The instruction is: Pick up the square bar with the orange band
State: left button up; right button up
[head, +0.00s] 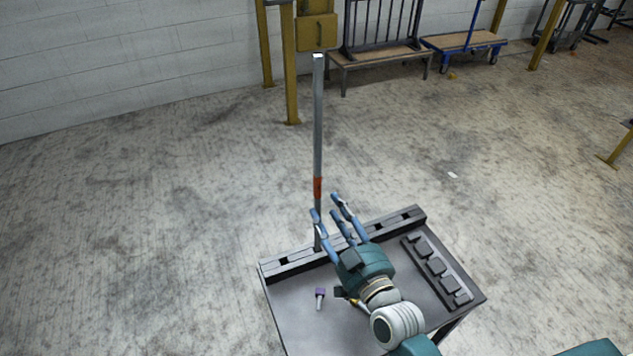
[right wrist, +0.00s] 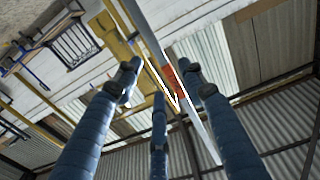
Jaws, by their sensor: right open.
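The square bar (head: 318,120) is long, grey and upright, with an orange band (head: 318,187) low on it. Its lower end stands in the dark slotted rack (head: 295,259) along the far edge of the table. My right gripper (head: 333,212) is open, its blue fingers reaching up beside the bar just below the band. In the right wrist view the bar (right wrist: 157,45) runs diagonally, and its orange band (right wrist: 170,77) shows between the spread fingers (right wrist: 160,85). I cannot tell whether any finger touches the bar. My left gripper is not in view.
The table (head: 295,310) carries a small purple-headed item (head: 320,294) and a dark block strip (head: 437,270) at right. A yellow post frame (head: 290,70), a low bench (head: 380,57) and a blue cart (head: 465,41) stand behind.

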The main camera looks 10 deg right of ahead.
aim_at(320, 195)
jog(key=w, duration=0.2)
jog(key=w+a+p, duration=0.1)
jog(key=w, duration=0.2)
jog(key=shift+w+a+r+p, duration=0.2)
jog(key=shift+w+r+p, duration=0.1)
jog(key=shift+w+r, duration=0.05)
jog(key=shift+w+f, duration=0.1)
jog(key=shift+w, duration=0.05)
jog(key=shift+c, duration=1.2)
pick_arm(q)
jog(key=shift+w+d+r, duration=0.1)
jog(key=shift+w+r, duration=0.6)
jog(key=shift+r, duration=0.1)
pick_arm(e)
grip_shut()
jog(key=shift+r, duration=0.25)
